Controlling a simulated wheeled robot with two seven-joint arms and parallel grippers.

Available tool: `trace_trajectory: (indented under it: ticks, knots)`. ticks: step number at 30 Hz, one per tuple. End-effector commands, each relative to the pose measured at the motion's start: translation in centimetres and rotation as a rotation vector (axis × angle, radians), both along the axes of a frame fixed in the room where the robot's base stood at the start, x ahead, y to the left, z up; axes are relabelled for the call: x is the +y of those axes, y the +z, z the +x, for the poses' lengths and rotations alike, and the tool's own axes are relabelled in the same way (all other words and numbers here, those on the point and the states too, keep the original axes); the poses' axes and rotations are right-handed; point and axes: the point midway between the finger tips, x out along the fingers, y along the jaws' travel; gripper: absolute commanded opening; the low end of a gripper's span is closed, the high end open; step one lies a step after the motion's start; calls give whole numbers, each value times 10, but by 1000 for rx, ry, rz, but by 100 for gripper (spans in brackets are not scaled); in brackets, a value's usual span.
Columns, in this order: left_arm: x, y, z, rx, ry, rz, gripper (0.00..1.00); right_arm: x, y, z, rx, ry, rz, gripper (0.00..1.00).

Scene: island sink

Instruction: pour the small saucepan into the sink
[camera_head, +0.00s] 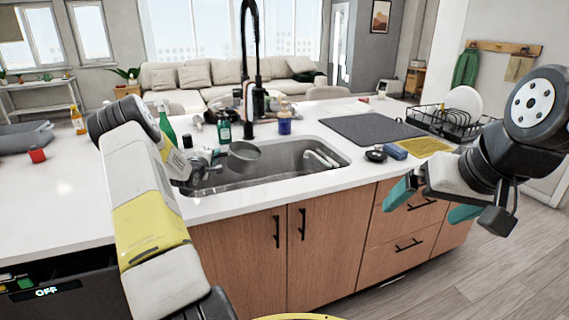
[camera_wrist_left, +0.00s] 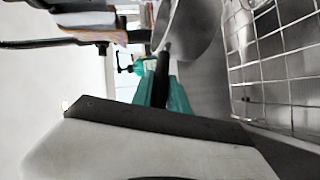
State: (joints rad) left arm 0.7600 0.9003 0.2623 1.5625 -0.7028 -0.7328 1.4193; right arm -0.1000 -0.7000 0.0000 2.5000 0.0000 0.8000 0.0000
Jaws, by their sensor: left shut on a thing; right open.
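The small saucepan (camera_head: 243,157) is a grey metal pan held over the left part of the sink (camera_head: 290,164) in the head view. Its round body (camera_wrist_left: 192,28) shows at the top of the left wrist view, with its dark handle running down between my fingers. My left gripper (camera_wrist_left: 162,92) has teal fingers shut on this handle. In the head view my own arm partly hides this gripper. The saucepan's contents and exact tilt cannot be told. My right gripper (camera_head: 432,203) is open and empty, in front of the island's right drawers, away from the sink.
A tall black faucet (camera_head: 247,60) stands behind the sink. A green soap bottle (camera_head: 224,128) and a blue jar (camera_head: 285,124) stand at its back edge. A dark mat (camera_head: 370,129) and a dish rack (camera_head: 455,120) lie right. A wire grid (camera_wrist_left: 280,55) shows beside the pan.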

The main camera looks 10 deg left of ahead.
Motion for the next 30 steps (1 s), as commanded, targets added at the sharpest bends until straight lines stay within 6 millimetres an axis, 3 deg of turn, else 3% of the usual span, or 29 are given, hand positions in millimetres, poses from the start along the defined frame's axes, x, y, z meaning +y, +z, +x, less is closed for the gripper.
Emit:
trace_trajectory:
  ticks: [30]
  knots:
    - [-18,17,0,-13,-1,107,0,0,0,0,0,0,0,100]
